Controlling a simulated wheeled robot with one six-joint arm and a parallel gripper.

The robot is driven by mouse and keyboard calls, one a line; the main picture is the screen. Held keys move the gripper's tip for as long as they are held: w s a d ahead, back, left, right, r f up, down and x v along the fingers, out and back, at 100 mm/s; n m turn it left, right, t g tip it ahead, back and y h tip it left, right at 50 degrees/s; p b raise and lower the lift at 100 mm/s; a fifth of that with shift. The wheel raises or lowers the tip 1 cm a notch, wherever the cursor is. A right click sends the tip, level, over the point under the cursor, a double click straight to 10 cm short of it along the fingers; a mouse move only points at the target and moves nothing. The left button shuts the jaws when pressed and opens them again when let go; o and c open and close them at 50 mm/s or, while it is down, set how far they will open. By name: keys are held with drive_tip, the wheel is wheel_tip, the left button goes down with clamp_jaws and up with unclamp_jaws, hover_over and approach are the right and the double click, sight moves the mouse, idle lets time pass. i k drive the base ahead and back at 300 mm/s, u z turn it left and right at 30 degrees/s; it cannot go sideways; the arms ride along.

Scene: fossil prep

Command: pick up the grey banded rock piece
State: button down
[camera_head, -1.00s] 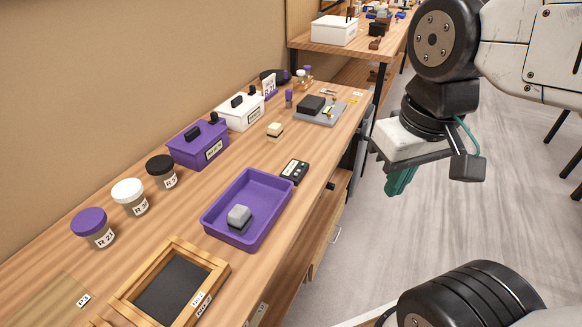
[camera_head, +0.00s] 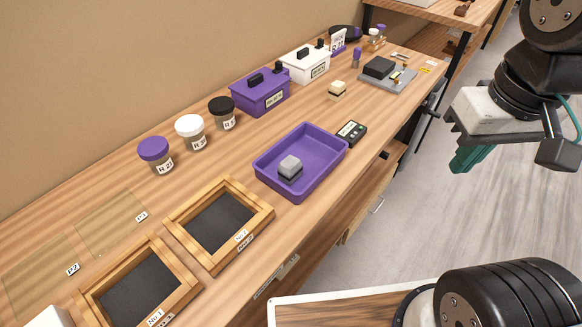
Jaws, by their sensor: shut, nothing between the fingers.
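The grey banded rock piece (camera_head: 290,167) is a small block with a light grey top and a darker lower band. It sits inside the purple tray (camera_head: 327,170) on the wooden bench, towards the tray's near left end. My gripper (camera_head: 468,160), with green fingers, hangs at the right of the view over the floor, clear of the bench. It is shut and empty, well to the right of the tray. A cream and dark banded block (camera_head: 337,90) stands on the bench behind the tray.
Wooden frames with dark insets (camera_head: 222,222) lie left of the tray. Lidded jars (camera_head: 190,130), a purple box (camera_head: 259,92) and a white box (camera_head: 305,66) line the wall side. A small dark device (camera_head: 351,132) stands by the tray's far right corner.

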sight(290, 169)
drive_tip(key=z, duration=0.5)
drive_tip(key=k, duration=1.05)
drive_tip(key=u, duration=0.25)
drive_tip(key=i, duration=0.5)
